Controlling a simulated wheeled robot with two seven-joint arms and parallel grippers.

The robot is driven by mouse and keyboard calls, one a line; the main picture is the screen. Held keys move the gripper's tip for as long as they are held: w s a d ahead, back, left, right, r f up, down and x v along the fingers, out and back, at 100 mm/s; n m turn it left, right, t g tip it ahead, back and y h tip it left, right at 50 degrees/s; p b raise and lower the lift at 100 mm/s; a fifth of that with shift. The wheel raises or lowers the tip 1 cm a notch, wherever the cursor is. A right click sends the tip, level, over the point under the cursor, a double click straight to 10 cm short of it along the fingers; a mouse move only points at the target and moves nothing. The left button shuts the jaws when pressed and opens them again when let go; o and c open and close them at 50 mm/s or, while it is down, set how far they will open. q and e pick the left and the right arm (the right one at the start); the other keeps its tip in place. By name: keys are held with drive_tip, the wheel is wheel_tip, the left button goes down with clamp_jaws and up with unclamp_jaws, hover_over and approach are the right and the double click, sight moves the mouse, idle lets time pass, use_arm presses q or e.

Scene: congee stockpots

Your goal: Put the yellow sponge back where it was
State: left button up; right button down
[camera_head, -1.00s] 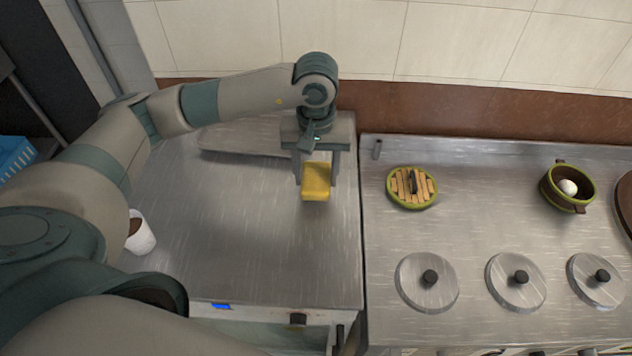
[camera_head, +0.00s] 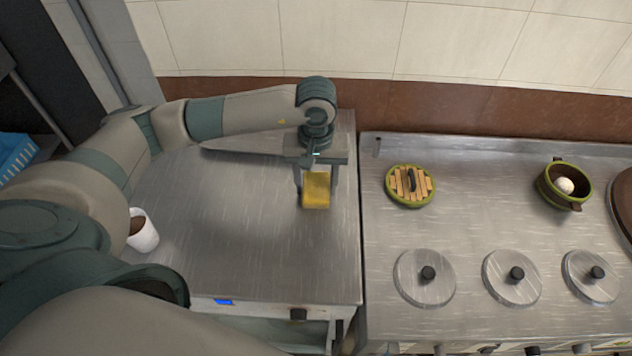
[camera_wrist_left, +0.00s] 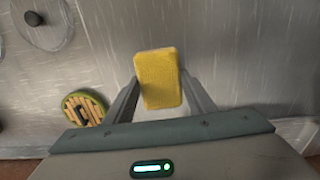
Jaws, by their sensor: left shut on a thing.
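The yellow sponge (camera_head: 316,190) is between the two fingers of my left gripper (camera_head: 316,186), over the right part of the left steel counter. In the left wrist view the sponge (camera_wrist_left: 159,78) sits between the fingertips, and my left gripper (camera_wrist_left: 162,92) is shut on it. The gripper points down. I cannot tell whether the sponge touches the counter or hangs just above it. My right gripper is not in view.
The left counter (camera_head: 250,250) has clear room in front of the sponge. A white cup (camera_head: 146,236) stands at its left. On the right counter are a wooden-slatted round lid (camera_head: 410,186), a green-rimmed pot (camera_head: 563,186) with a white ball-like item, and several steel lids (camera_head: 425,278).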

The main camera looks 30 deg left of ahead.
sight(317, 185)
use_arm(q)
drive_tip(key=o, duration=1)
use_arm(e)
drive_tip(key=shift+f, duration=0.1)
use_arm(q)
drive_tip(key=shift+r+p, duration=0.2)
drive_tip(key=shift+p, duration=0.15)
wheel_tip(317, 185, up, 9)
drive_tip(key=b, duration=0.4)
drive_tip(key=shift+w, duration=0.1)
wheel_tip(317, 185, up, 3)
drive_tip(key=shift+f+b, duration=0.1)
drive_tip(key=shift+b, duration=0.25)
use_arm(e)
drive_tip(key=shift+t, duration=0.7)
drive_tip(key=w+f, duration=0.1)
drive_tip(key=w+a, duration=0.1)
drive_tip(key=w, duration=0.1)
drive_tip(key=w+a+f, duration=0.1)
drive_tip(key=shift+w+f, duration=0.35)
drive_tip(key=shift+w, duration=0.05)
